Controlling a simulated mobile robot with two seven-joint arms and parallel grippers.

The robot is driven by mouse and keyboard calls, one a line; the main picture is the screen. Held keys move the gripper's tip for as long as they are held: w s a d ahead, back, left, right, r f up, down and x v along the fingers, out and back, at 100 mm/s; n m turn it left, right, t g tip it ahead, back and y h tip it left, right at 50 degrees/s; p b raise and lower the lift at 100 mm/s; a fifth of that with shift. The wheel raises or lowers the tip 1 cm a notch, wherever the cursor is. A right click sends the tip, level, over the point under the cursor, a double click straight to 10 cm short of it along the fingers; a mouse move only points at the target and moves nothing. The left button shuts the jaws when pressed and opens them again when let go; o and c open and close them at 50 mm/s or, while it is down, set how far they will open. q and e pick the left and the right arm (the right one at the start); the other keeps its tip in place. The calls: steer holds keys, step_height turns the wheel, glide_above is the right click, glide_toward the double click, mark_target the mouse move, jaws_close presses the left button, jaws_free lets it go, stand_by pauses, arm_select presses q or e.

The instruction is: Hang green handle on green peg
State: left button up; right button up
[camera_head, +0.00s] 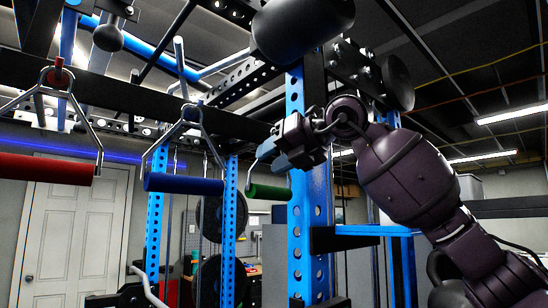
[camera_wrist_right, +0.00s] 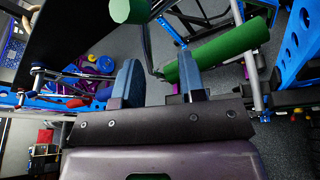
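The green handle (camera_head: 268,191) shows in the head view just below and left of my right gripper (camera_head: 285,155). Part of its metal side rod shows; the gripper hides the top of its bracket. In the right wrist view the green grip (camera_wrist_right: 225,50) runs up to the right, partly behind the right finger. My right gripper (camera_wrist_right: 160,82) has its fingers apart, with nothing seen clamped between them. A short green cylinder (camera_wrist_right: 128,10), apparently the green peg, shows at the top of that view. I cannot tell whether the bracket rests on it. My left gripper is not in view.
A red handle (camera_head: 45,169) hangs from a red peg (camera_head: 58,76) at left. A blue handle (camera_head: 184,184) hangs from a blue peg (camera_head: 191,114). A dark beam (camera_head: 130,97) crosses above them. A blue rack upright (camera_head: 310,220) stands close below my right arm.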

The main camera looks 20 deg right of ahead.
arm_select(q)
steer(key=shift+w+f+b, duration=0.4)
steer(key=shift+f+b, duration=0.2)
steer(key=shift+b, duration=0.55)
arm_select(e)
steer(key=v, duration=1.1)
steer(key=shift+w, duration=0.1)
